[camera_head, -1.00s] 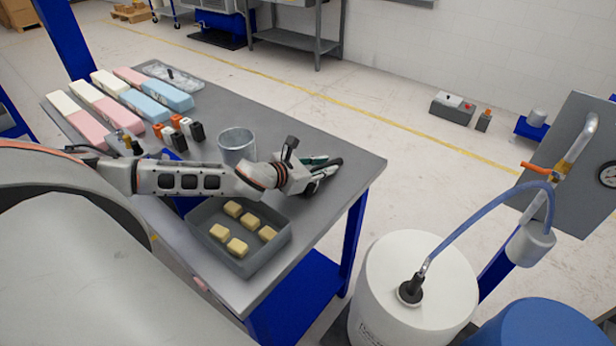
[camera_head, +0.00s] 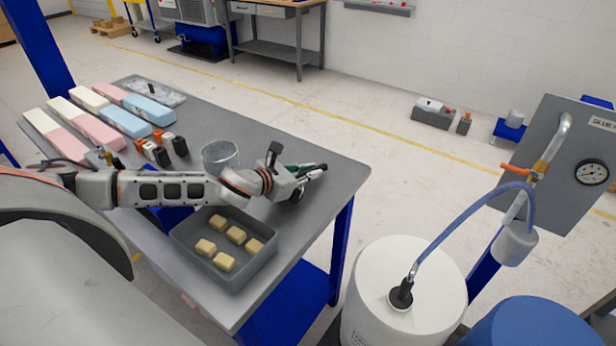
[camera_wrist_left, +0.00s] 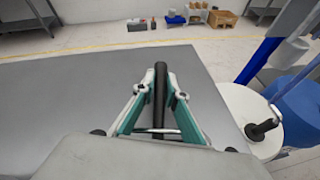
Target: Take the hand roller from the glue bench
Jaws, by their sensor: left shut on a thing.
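In the wrist view, the hand roller (camera_wrist_left: 160,90) shows as a dark, slim handle running lengthwise between the two fingers of my left gripper (camera_wrist_left: 161,84). A thin metal rod crosses below it, nearer the wrist. In the head view, my left gripper (camera_head: 312,171) is over the right part of the grey glue bench (camera_head: 330,165), shut on the roller. The roller is mostly hidden there by the gripper and wrist. I cannot tell whether it still touches the bench top. My right gripper is in neither view.
A grey tray (camera_head: 186,243) of yellow blocks stands below my left forearm. A metal cup (camera_head: 220,155) stands just behind it. A white drum (camera_head: 400,265) with a hose stands right of the bench.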

